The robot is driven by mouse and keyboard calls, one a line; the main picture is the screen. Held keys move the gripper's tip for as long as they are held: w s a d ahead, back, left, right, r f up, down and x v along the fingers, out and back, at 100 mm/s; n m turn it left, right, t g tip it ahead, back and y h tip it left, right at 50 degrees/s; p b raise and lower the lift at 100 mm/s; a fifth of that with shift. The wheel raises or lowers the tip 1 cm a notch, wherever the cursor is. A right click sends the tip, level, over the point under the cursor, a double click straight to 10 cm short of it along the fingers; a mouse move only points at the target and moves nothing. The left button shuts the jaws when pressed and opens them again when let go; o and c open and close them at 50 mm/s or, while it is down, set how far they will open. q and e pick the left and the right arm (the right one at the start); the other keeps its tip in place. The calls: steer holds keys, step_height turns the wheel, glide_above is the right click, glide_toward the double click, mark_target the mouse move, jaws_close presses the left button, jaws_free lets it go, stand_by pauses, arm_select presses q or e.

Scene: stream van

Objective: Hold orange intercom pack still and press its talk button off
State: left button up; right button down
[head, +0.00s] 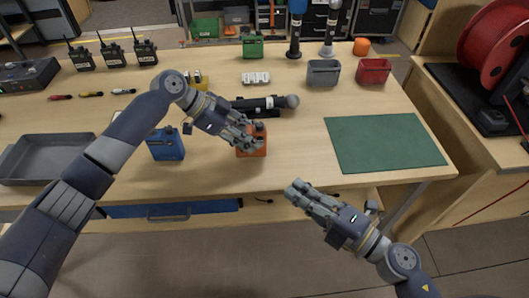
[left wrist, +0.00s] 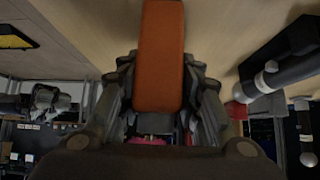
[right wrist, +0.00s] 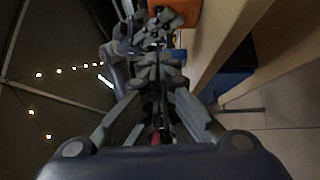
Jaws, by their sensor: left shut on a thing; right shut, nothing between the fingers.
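The orange intercom pack (head: 252,146) stands on the wooden table near its front edge. My left gripper (head: 245,137) is shut on it from above, with fingers on both sides. In the left wrist view the orange pack (left wrist: 160,60) fills the space between the fingers (left wrist: 158,100). The pack's talk button cannot be made out. My right gripper (head: 295,190) is shut and empty, in front of the table edge, to the right of and nearer than the pack. In the right wrist view part of the orange pack (right wrist: 187,14) shows beyond the shut right fingers (right wrist: 158,75).
A blue pack (head: 166,145) stands left of the orange one. A black microphone (head: 262,105) lies just behind. A green mat (head: 385,143) lies at right, a grey tray (head: 48,158) at far left. Grey (head: 323,73) and red (head: 373,71) bins stand behind. The tabletop between pack and mat is clear.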

steer(key=x, duration=1)
steer(key=shift+r, duration=0.1)
steer(key=w, duration=0.3)
steer(key=shift+w, duration=0.55)
steer(key=shift+w+d, duration=0.2)
steer(key=shift+w, duration=0.75)
steer(key=s, duration=0.5)
steer(key=v, duration=0.9)
steer(key=shift+s, duration=0.15)
